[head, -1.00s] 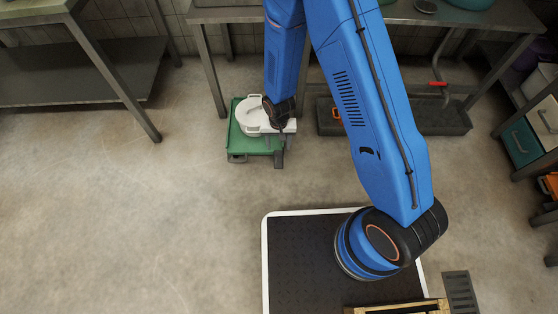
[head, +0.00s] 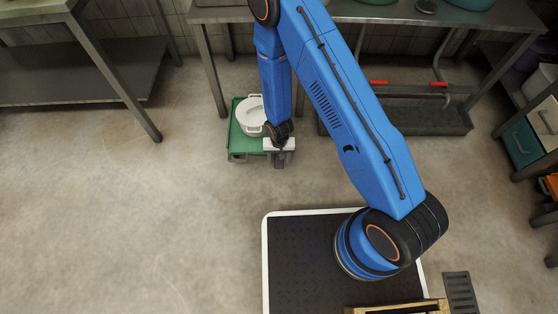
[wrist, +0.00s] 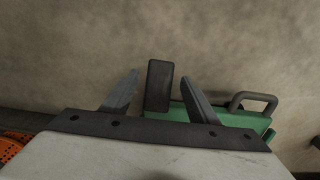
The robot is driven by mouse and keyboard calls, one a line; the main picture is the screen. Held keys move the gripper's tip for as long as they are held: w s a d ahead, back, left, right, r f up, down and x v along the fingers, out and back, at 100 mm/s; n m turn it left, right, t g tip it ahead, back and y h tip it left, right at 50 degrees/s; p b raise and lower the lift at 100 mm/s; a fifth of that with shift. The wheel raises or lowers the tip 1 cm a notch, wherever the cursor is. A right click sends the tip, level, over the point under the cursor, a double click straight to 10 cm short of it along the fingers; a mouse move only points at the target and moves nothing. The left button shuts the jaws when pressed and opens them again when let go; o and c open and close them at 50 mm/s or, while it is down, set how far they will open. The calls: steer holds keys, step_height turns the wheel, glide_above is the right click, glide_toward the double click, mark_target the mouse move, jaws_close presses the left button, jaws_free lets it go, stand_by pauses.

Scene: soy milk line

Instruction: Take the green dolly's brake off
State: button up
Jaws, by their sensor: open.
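The green dolly (head: 237,150) stands on the floor by the metal table, with a white lidded pot (head: 251,116) on it. In the wrist view, the dolly's green edge (wrist: 236,119) and a grey loop handle (wrist: 252,97) show at right. A dark grey flat pedal (wrist: 158,86), seemingly the brake, stands out from the dolly's near side. My gripper (wrist: 158,93) is open, with one finger on each side of the pedal in the picture. No contact is clear. In the head view my gripper (head: 279,151) covers the dolly's near right corner.
A metal table (head: 205,17) stands behind the dolly, its leg (head: 208,70) close by. A dark trough (head: 425,119) with red-handled pipes lies to the right. Floor (head: 170,220) in front and left is clear. An orange thing (wrist: 12,146) shows at the wrist view's left edge.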

steer(key=shift+f, duration=0.7)
jaws_close()
steer(key=shift+w+d, duration=0.1)
steer(key=shift+w, duration=0.05)
